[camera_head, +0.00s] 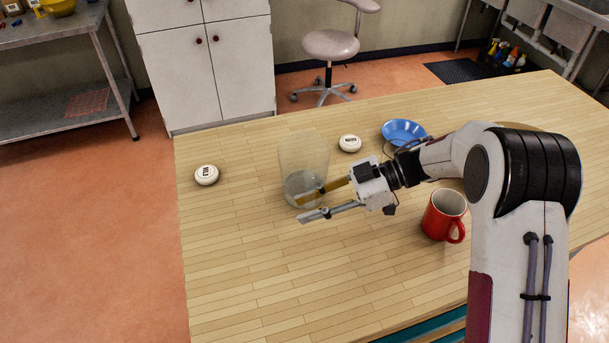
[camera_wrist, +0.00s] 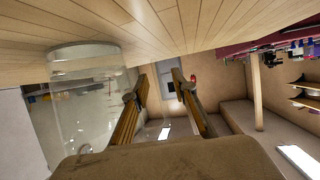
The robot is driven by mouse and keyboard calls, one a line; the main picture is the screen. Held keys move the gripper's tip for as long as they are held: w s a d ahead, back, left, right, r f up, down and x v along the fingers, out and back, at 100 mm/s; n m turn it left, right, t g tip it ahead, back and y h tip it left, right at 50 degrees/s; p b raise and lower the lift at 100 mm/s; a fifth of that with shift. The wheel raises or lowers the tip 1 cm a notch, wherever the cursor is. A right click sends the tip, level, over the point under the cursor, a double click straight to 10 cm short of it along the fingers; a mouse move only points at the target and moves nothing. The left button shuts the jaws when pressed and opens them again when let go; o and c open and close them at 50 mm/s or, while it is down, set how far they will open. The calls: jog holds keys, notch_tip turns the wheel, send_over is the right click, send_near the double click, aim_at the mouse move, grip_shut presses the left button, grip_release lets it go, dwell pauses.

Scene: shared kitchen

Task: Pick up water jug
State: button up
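The water jug (camera_head: 304,152) is a clear, see-through vessel standing upright on the wooden table. It also shows in the wrist view, large at the left (camera_wrist: 80,110). My gripper (camera_head: 306,208) is low over the table at the jug's right and near side. Its two fingers are apart with nothing between them. In the head view the far finger overlaps the jug's lower part; I cannot tell whether it touches. In the wrist view the fingers (camera_wrist: 156,87) point past the jug, with the left finger close to its side. The jug is not between the fingers.
A red mug (camera_head: 440,217) stands right of my gripper on the table (camera_head: 250,270). A blue bowl (camera_head: 403,131) lies behind my wrist. White round discs sit left (camera_head: 206,175) and behind right (camera_head: 350,143) of the jug. The near left table is clear.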

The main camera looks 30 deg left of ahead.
aim_at(310, 185)
grip_shut()
jog(key=shift+r, duration=0.35)
dwell(0.3)
jog(key=shift+r, duration=4.55)
jog(key=shift+r, duration=0.15)
